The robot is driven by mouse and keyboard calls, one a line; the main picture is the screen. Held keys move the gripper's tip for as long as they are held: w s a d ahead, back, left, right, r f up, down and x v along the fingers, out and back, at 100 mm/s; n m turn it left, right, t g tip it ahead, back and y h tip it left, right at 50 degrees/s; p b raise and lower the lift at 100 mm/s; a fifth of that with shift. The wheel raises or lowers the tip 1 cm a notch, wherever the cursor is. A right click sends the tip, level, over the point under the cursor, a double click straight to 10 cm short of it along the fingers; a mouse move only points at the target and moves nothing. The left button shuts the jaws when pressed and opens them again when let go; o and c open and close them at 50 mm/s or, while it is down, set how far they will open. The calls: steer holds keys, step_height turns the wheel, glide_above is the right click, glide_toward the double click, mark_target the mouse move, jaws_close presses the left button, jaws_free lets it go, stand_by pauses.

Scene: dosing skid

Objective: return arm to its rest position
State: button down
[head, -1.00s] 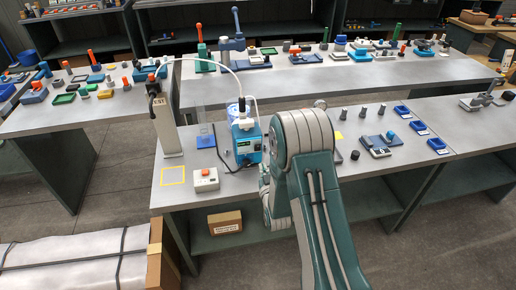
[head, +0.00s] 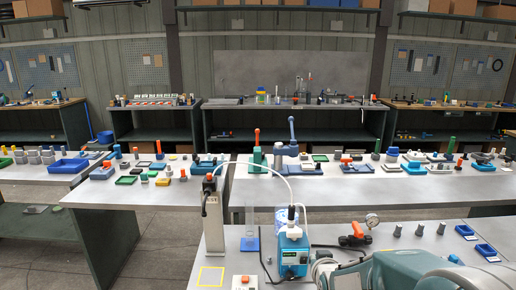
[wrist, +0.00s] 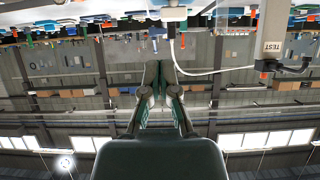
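My arm (head: 405,271), teal and white, lies low across the bottom right of the head view, in front of the near bench. My gripper is not seen in the head view. In the wrist view, which is upside down, my gripper (wrist: 160,66) shows two dark green fingers drawn close together, with nothing visible between them. It is apart from the benches. A blue dosing pump (head: 292,252) with a white hose stands on the near bench, just left of my arm. The grey test post (head: 213,225) stands further left, and its TEST label shows in the wrist view (wrist: 273,46).
A red valve with a gauge (head: 358,232) stands behind my arm. A white box with a red button (head: 244,282) is at the front of the near bench (head: 330,215). Blue trays (head: 487,250) lie at right. Benches with many small parts stand behind.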

steer(key=s+r+g, duration=0.2)
steer(key=s+r, duration=0.1)
steer(key=s, duration=0.6)
steer(key=s+r+g, duration=0.2)
steer(key=s, duration=0.8)
steer(key=s+r+g, duration=0.2)
steer(key=s+r, duration=0.1)
steer(key=s, duration=0.6)
steer(key=shift+s+r+g, duration=0.3)
steer(key=shift+r+g, duration=0.05)
steer(key=shift+g, duration=0.05)
